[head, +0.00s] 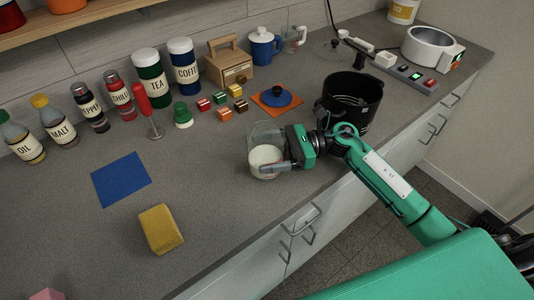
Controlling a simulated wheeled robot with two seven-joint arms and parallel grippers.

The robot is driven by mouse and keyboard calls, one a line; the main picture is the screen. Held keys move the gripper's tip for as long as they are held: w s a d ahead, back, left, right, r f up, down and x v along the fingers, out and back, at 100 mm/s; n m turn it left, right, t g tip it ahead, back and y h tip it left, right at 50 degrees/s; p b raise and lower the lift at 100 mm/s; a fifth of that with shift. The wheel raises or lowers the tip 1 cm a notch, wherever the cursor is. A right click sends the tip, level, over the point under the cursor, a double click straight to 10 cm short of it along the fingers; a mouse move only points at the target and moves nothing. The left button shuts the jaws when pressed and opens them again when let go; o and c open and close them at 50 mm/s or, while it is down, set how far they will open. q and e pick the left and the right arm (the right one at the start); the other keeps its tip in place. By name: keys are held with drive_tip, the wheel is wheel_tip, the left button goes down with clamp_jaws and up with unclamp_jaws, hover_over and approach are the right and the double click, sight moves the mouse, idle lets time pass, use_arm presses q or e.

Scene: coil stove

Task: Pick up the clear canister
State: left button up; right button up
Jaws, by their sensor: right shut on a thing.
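The clear canister (265,146) stands on the grey counter near its front edge, in the middle of the head view. It is see-through, with white contents in its lower part. My right gripper (276,160), on the green arm from the right, is shut on the canister from its right side. The canister looks upright; I cannot tell whether its base touches the counter. My left gripper is not in view.
A black pot (352,98) stands right of the canister. Behind are a blue lid on an orange mat (268,105), several small coloured blocks and TEA (152,78) and COFFEE (184,65) canisters. A yellow sponge (161,229) and blue mat (121,180) lie left, with clear counter between.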

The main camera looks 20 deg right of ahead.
drive_tip(key=shift+r, duration=0.5)
drive_tip(key=s+d+b, duration=0.1)
drive_tip(key=s, duration=0.2)
drive_tip(key=s+d+b, duration=0.1)
drive_tip(key=s, duration=0.3)
drive_tip(key=s+d+b, duration=0.1)
drive_tip(key=s+d, duration=0.1)
drive_tip(key=s, duration=0.2)
drive_tip(key=shift+s+f, duration=0.15)
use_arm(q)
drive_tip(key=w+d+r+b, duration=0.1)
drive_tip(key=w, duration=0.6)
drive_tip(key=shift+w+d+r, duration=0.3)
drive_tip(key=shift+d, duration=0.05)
use_arm(e)
drive_tip(key=shift+s+d, duration=0.35)
drive_tip(key=shift+s, duration=0.6)
drive_tip(key=shift+s+d, duration=0.35)
drive_tip(key=shift+s, duration=0.55)
drive_tip(key=shift+s+d, duration=0.35)
drive_tip(key=shift+s, duration=0.6)
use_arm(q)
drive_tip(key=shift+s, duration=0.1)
